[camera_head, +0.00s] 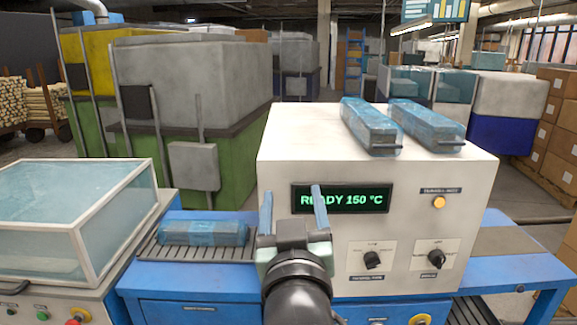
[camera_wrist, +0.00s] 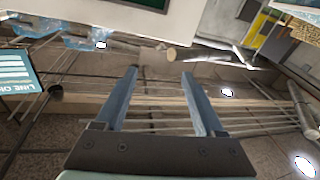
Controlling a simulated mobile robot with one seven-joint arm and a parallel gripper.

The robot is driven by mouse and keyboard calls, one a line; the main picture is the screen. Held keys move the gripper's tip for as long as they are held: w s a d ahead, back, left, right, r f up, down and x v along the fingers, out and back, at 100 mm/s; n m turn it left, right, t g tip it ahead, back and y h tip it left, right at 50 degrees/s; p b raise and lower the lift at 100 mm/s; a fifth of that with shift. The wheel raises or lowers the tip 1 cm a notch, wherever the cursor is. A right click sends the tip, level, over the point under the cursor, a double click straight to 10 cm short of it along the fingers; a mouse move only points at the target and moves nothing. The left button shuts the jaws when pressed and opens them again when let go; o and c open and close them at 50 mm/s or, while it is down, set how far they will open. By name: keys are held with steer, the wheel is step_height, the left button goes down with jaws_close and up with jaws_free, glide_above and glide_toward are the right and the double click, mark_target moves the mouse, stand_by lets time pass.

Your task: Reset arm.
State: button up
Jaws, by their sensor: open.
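My gripper (camera_head: 293,193) is raised in front of the white machine's front panel in the head view, its two fingers upright and spread apart. In the wrist view the fingers (camera_wrist: 158,73) are also wide apart with nothing between them. My gripper overlaps the left part of the panel in the head view; I cannot tell how far it stands from it.
The white machine (camera_head: 280,240) shows "READY 150 °C" on its display (camera_head: 344,199). Two blue wrapped packs (camera_head: 368,126) (camera_head: 425,124) lie on top. Another wrapped pack (camera_head: 203,233) lies on the roller conveyor (camera_head: 150,249). A clear-covered unit (camera_head: 75,205) stands left.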

steer(key=s+r+t+p, duration=0.1)
steer(key=s+r+t, duration=0.1)
steer(key=s+r, duration=0.3)
steer(key=s+r+m+t+p, duration=0.1)
steer(key=s+r+t, duration=0.2)
steer(key=r, duration=1)
steer(key=s+r+t+p, duration=0.1)
steer(key=s+r+t, duration=0.2)
steer(key=s+r, duration=0.6)
steer(key=shift+a+r+m+p, duration=0.35)
steer(key=shift+r+m+p, duration=0.05)
steer(key=shift+r, duration=0.2)
steer(key=shift+f, duration=0.1)
